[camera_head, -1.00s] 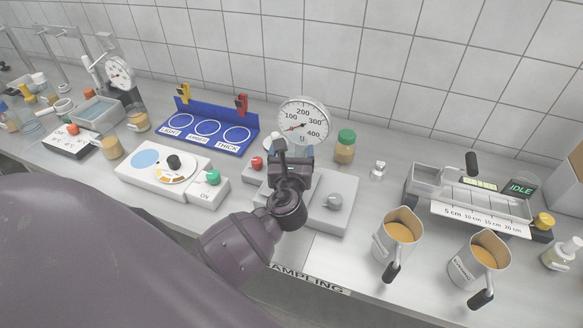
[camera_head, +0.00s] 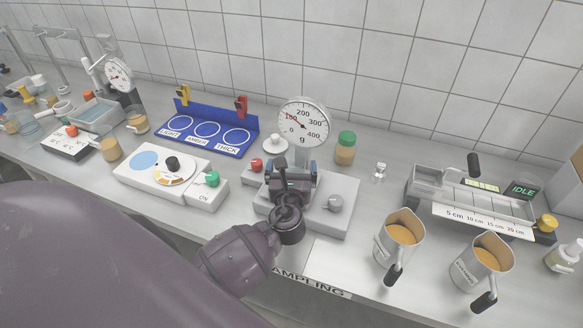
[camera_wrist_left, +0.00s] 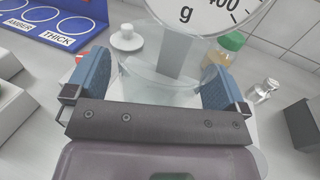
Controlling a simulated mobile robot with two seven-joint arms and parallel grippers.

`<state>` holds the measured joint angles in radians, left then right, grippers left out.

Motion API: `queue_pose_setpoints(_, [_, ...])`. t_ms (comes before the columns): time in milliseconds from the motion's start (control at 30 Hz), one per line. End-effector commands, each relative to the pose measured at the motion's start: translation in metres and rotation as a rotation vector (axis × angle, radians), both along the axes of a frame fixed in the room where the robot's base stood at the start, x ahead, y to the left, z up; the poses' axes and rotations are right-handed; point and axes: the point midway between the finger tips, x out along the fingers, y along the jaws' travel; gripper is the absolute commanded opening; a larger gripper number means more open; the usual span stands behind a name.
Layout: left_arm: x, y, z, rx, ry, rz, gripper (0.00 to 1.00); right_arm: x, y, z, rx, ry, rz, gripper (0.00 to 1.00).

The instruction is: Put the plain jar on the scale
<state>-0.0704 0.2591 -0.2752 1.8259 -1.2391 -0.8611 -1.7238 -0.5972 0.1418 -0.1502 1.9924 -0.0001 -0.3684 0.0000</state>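The plain jar (camera_wrist_left: 160,78) is clear, empty-looking glass. In the left wrist view it stands between the two blue finger pads of my left gripper (camera_wrist_left: 157,85), below the dial. The scale (camera_head: 347,195) has a pale flat base and a round dial (camera_head: 303,123), whose red needle points near 100. My left gripper (camera_head: 292,170) is over the scale's plate, in front of the post. Its fingers are wide apart on either side of the jar, seemingly with slim gaps. In the head view the gripper hides most of the jar. My right gripper is out of view.
A green-lidded jar (camera_head: 345,148) and a small metal weight (camera_head: 379,172) stand right of the scale. Two steel jugs (camera_head: 397,245) of amber liquid are at the front right. A blue rack (camera_head: 212,130) and a white dial device (camera_head: 155,178) lie left.

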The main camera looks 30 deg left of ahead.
Motion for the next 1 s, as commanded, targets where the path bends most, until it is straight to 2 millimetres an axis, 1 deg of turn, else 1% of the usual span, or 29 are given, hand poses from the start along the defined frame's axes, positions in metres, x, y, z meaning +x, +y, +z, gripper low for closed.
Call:
queue_pose_setpoints(267, [-0.001,0.0,0.004,0.0,0.0,0.0,1.0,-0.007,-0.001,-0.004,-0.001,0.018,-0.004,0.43])
queue_pose_setpoints(367, [-0.01,-0.006,0.003,-0.001,0.001,-0.001,1.0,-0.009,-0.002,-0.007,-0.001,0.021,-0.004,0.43])
queue_pose_setpoints(800, [-0.079,-0.048,0.002,-0.003,0.001,0.001,1.0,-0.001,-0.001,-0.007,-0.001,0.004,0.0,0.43])
queue_pose_setpoints(1000, [-0.097,-0.059,0.002,-0.001,0.001,0.0,1.0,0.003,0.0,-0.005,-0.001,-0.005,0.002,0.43])
